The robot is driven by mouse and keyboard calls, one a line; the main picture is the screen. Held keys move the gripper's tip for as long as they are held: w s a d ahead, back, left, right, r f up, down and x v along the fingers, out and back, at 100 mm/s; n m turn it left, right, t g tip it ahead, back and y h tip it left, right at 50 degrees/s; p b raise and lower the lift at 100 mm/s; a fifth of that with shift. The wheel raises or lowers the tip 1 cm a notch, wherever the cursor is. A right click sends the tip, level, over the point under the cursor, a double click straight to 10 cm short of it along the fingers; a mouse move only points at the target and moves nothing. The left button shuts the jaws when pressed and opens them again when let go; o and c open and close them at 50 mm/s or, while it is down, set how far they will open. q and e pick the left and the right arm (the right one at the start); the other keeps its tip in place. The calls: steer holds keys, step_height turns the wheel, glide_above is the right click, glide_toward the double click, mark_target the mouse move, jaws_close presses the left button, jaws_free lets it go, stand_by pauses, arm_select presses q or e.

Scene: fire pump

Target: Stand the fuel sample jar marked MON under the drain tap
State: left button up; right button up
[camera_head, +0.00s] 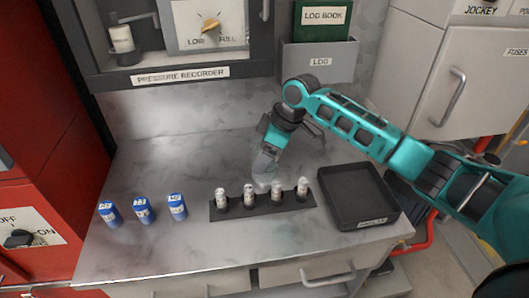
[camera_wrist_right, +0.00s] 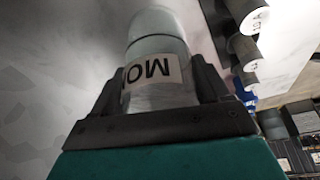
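The fuel sample jar (camera_wrist_right: 155,75) is clear with a white label, and the letters "MO" show in the right wrist view; the rest of the label is turned out of sight. My right gripper (camera_head: 268,155) is shut on this jar, with a finger on each side of it. In the head view the clear jar (camera_head: 264,168) hangs at the fingertips, over the worktop just behind the dark rack. I cannot tell whether it touches the worktop. I cannot make out a drain tap in either view. My left gripper is not in view.
A dark rack (camera_head: 236,213) holds several small pale labelled cylinders. Several blue cylinders (camera_head: 141,209) stand to its left. An empty black tray (camera_head: 355,192) lies at the right. The worktop (camera_head: 170,165) is clear behind the blue cylinders. A pressure recorder cabinet (camera_head: 110,79) overhangs at the back.

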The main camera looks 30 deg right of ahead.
steer(key=o, duration=0.4)
steer(key=shift+r, duration=0.1)
